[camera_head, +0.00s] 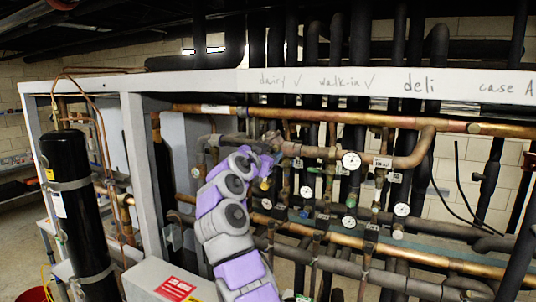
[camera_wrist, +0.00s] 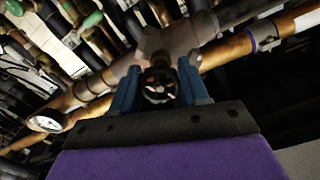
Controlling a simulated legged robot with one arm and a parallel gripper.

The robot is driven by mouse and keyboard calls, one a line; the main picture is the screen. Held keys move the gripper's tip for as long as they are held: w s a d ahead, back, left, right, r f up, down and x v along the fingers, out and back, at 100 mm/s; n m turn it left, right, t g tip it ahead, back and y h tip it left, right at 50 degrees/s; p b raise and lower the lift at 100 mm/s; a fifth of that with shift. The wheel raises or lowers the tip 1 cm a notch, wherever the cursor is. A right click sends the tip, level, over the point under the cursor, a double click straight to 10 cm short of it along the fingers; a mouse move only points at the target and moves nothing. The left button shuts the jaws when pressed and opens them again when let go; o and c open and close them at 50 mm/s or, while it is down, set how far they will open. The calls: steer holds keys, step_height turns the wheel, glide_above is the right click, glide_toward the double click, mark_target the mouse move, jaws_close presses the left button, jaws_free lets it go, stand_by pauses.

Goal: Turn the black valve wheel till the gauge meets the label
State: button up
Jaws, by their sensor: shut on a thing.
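The black valve wheel (camera_wrist: 158,85) sits on a brass-brown valve body in the wrist view. The blue fingers of my gripper (camera_wrist: 158,92) stand on its left and right sides, shut on it. In the head view my gripper (camera_head: 268,163) reaches the pipes left of centre, and the wheel is hidden or too small to make out there. A round white gauge (camera_wrist: 46,123) lies at the left of the wrist view; its needle is too small to read.
Several other gauges, such as one at right (camera_head: 402,210), hang among copper and black pipes. A white beam (camera_head: 330,84) with handwritten names crosses above. A black cylinder (camera_head: 75,215) stands at left; a grey box with a red label (camera_head: 175,288) is at the front.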

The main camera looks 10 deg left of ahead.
steer(key=shift+c, duration=1)
steer(key=shift+a+n, duration=0.1)
steer(key=shift+n, duration=0.3)
steer(key=n+b, duration=0.1)
steer(key=n, duration=0.1)
steer(key=shift+r+n, duration=0.1)
steer(key=shift+n, duration=0.3)
steer(key=n, duration=0.3)
steer(key=shift+s+r+n, duration=0.1)
steer(key=shift+r+n, duration=0.05)
steer(key=shift+n, duration=0.15)
steer(key=n+p, duration=0.2)
steer(key=n, duration=0.2)
steer(key=shift+n+p, duration=1.1)
steer(key=shift+n, duration=0.7)
